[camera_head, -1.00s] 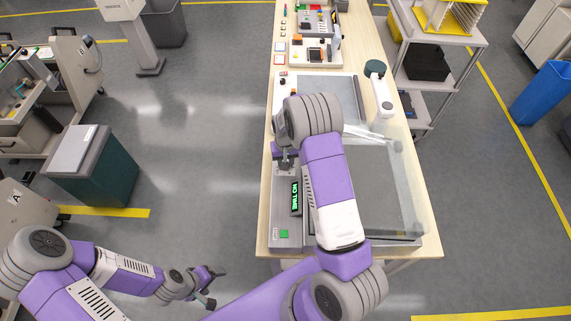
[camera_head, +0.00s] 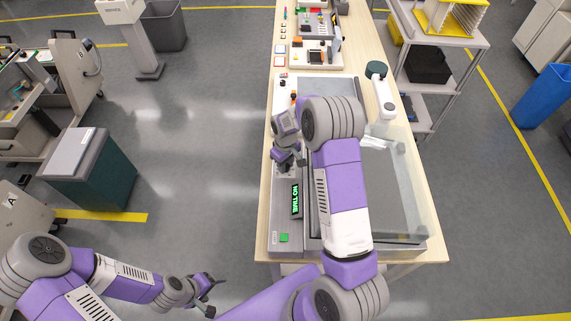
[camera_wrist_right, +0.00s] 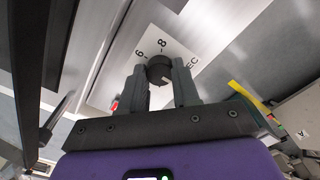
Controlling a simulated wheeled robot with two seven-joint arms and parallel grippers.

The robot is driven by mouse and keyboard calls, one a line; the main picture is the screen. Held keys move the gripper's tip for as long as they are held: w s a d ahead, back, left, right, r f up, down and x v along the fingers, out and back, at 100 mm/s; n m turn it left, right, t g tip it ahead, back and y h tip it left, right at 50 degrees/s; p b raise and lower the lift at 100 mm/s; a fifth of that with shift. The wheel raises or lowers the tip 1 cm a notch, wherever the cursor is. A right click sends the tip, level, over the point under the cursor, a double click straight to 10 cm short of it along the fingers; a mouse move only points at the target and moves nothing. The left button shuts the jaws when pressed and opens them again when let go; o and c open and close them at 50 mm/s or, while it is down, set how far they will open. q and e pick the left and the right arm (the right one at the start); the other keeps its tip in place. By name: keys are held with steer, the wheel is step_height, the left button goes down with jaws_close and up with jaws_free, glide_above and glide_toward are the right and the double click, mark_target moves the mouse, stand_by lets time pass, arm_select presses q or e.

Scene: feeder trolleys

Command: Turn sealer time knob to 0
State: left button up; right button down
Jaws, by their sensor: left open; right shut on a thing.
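The sealer (camera_head: 285,218) lies at the near end of the long table, with a lit green display (camera_head: 296,200) and a green button (camera_head: 284,238) on its panel. My right gripper (camera_head: 287,158) is down at the far part of that panel. In the right wrist view the dark round time knob (camera_wrist_right: 158,70) sits between the two fingertips, which are shut on it. A white dial plate around it shows 6, 8 and "EC"; the rest of the dial and the 0 mark are hidden. My left gripper (camera_head: 207,291) is open and empty over the floor, left of the table.
The sealer's clear cover (camera_head: 402,190) stands to the right of my right arm. A white hand-held device (camera_head: 381,95) and small parts trays (camera_head: 315,53) are farther back.

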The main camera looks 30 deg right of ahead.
stand_by(0.4)
steer(key=c, duration=0.8)
jaws_free()
steer(key=shift+r, duration=3.85)
